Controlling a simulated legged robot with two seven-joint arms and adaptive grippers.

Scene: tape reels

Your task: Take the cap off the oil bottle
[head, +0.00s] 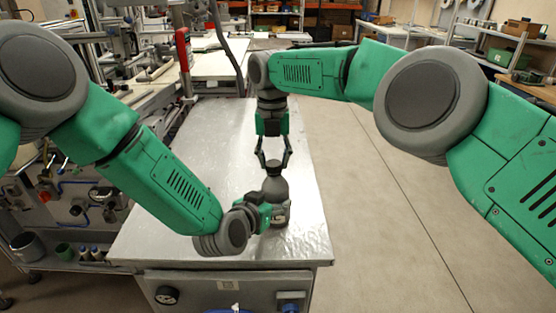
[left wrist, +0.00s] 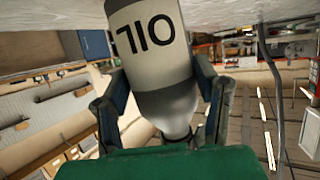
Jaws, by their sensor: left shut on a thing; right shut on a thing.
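The grey oil bottle (head: 276,187) stands upright on the metal table, near its front. It also shows in the left wrist view (left wrist: 158,75), where its pale label reads OIL upside down. My left gripper (head: 268,213) is shut on the bottle's body from the left, one finger on each side. The dark cap (head: 273,168) is at the top of the bottle's neck. My right gripper (head: 273,158) comes down from above and is shut on the cap. I cannot tell whether there is a gap between cap and neck.
The metal table (head: 215,125) is bare around the bottle. A red-handled fixture (head: 184,50) stands at its back left. A bench with machinery and cables runs along the left. Open floor (head: 360,190) lies to the right of the table.

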